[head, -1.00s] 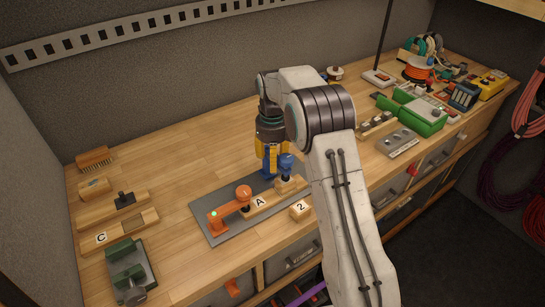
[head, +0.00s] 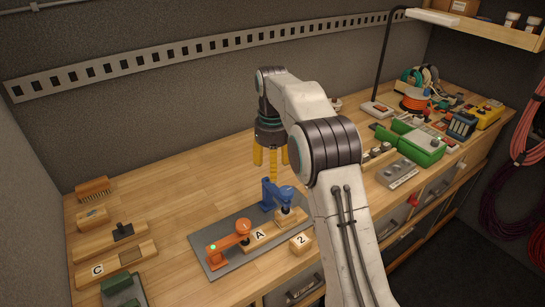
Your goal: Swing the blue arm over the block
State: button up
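The blue arm (head: 275,197) stands at the back right of a grey plate (head: 218,262). Its rounded end sits above a small wooden block (head: 292,216) at the plate's right end; whether they touch I cannot tell. An orange arm (head: 225,244) on the same plate reaches from the front left to the wooden block marked A (head: 258,235). My gripper (head: 271,164) points down above and behind the blue arm. Its yellow fingers are spread with nothing visible between them, and they look clear of the blue arm.
A wooden block marked 2 (head: 300,243) lies just right of the plate. Wooden pieces and a brush (head: 93,188) lie at the left. A green device (head: 421,148) and a lamp (head: 377,108) stand at the right. The bench behind the plate is clear.

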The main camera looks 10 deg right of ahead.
jog(key=shift+r, duration=1.5)
jog(key=s+r+n+t, duration=0.1)
jog(key=s+r+n, duration=0.3)
jog(key=s+n, duration=0.4)
jog(key=s+r+n+t, duration=0.2)
jog(key=s+r+n, duration=0.3)
jog(key=s+n, duration=0.4)
jog(key=s+f+n+t, duration=0.1)
jog(key=s+f+n, duration=0.2)
jog(key=s+n, duration=0.4)
jog(key=s+d+f+n, duration=0.1)
jog(key=s+f+n, duration=0.3)
jog(key=s+n, duration=0.4)
jog(key=shift+s+t, duration=0.4)
jog(key=shift+s, duration=0.55)
